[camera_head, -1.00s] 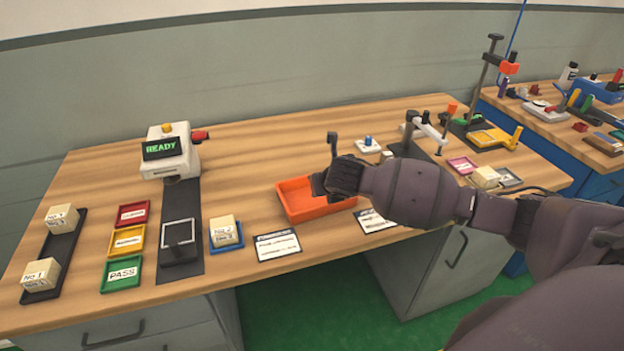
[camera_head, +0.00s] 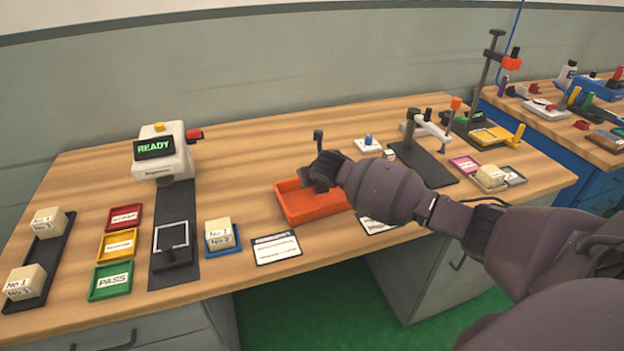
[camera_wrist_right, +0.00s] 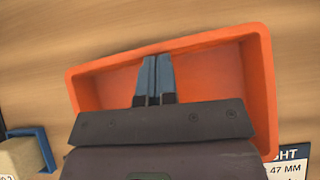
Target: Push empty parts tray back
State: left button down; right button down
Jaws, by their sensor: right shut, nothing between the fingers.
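The empty orange parts tray (camera_head: 312,212) lies on the wooden bench, in the middle of the head view. My right gripper (camera_head: 318,177) is over the tray, its arm coming in from the right and hiding the tray's back right part. In the right wrist view the orange tray (camera_wrist_right: 205,68) fills the middle, and nothing lies on the part of its floor that shows. The two fingers of the right gripper (camera_wrist_right: 156,78) are together, with nothing between them, above the tray. Whether they touch the tray's wall I cannot tell. My left gripper is not in view.
White label cards (camera_head: 277,248) lie in front of the tray. A blue tray with a beige block (camera_head: 219,233) stands to its left. A white switch box (camera_head: 368,145) and a dark-based stand (camera_head: 425,160) are behind right. Bench behind the tray (camera_head: 255,150) is clear.

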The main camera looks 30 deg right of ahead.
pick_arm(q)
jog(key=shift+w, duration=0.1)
